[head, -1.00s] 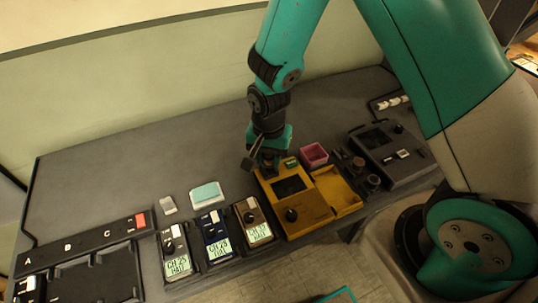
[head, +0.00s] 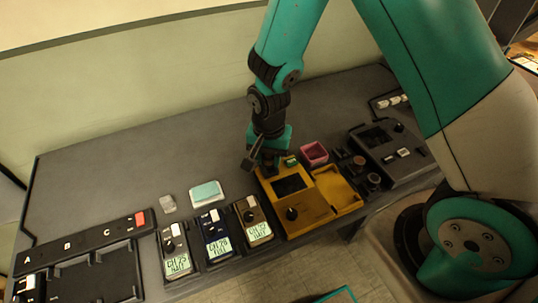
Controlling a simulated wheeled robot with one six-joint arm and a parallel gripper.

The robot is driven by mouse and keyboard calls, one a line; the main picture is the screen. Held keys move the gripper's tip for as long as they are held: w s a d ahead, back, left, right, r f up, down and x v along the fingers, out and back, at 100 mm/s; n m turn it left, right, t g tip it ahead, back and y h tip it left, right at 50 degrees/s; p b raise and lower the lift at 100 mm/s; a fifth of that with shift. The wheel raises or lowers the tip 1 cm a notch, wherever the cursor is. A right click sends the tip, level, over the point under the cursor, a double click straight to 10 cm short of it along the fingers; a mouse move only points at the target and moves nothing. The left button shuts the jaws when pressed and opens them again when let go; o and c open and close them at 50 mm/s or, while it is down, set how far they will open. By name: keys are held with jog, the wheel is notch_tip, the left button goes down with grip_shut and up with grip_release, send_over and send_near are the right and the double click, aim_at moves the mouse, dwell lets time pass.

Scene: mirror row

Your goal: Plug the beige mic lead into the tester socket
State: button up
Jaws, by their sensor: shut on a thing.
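My gripper (head: 264,163) points down at the back left corner of the yellow tester (head: 298,212), which has a dark screen and a black knob. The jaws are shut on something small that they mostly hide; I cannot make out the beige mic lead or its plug. The tester socket is also hidden under the gripper, so I cannot tell whether a plug is in it. A beige-brown bodypack (head: 252,220) with a lit screen stands left of the tester.
A dark blue pack (head: 216,236) and a grey pack (head: 175,250) stand further left, near a black charger rack (head: 95,270). A pink box (head: 314,153) and a dark grey device (head: 392,150) are right. The back left table is clear.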

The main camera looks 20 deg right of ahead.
jog(key=shift+f+b, duration=0.45)
jog(key=shift+f, duration=0.25)
jog(key=o, duration=1)
jog(key=shift+o, duration=0.2)
notch_tip(320, 180, up, 17)
jog(key=shift+r, duration=0.2)
jog(key=shift+s, duration=0.1)
jog(key=s+a+r+n+y, duration=0.2)
jog(key=s+r+n, duration=0.2)
jog(key=s+n, duration=0.3)
jog(key=s+a+r+n+y, duration=0.2)
jog(key=s+r+n, duration=0.2)
jog(key=s+n, duration=0.3)
jog(key=s, duration=0.4)
jog(key=shift+s+a+n, duration=0.2)
jog(key=shift+a+n, duration=0.05)
jog(key=shift+n, duration=0.05)
